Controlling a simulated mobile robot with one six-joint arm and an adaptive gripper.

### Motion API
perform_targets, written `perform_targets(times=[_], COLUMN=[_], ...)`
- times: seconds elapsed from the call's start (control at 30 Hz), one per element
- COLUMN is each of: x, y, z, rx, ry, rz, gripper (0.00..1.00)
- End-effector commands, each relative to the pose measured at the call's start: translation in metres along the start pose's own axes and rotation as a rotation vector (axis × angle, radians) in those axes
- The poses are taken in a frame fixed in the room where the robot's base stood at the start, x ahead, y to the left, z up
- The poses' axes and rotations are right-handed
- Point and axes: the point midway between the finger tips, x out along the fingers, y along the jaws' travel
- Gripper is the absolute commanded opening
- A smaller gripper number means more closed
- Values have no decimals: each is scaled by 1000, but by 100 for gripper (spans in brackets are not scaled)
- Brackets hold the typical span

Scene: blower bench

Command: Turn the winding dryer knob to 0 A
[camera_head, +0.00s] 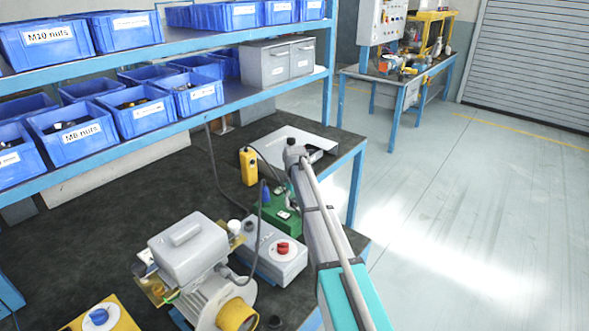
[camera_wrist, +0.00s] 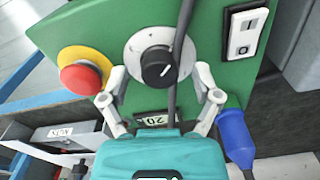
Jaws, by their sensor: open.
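A green box (camera_wrist: 205,22) fills much of the wrist view, and it also shows on the bench in the head view (camera_head: 287,226). On it is a black knob (camera_wrist: 157,68) with a white pointer mark, set in a pale round dial. The dial's markings are too small to read. My gripper (camera_wrist: 160,77) is open, with one finger to each side of the knob and no clear contact. A dark cable (camera_wrist: 181,40) runs across the view beside the knob and hides part of the dial. A small plate (camera_wrist: 154,120) with digits lies below the knob.
A red button (camera_wrist: 82,78) on a yellow collar is close left of the gripper. A white rocker switch (camera_wrist: 243,35) and a blue plug (camera_wrist: 235,135) are to the right. A grey box with a red knob (camera_head: 282,248) and a yellow box (camera_head: 249,166) stand near the green box.

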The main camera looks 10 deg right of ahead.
Motion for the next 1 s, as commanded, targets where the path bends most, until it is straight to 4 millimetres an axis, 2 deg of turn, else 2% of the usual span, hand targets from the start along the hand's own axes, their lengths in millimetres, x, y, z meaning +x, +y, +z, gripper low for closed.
perform_targets(times=[1.0], x=[0], y=[0], z=[0], rx=[682], ry=[0], rz=[0], gripper=[81])
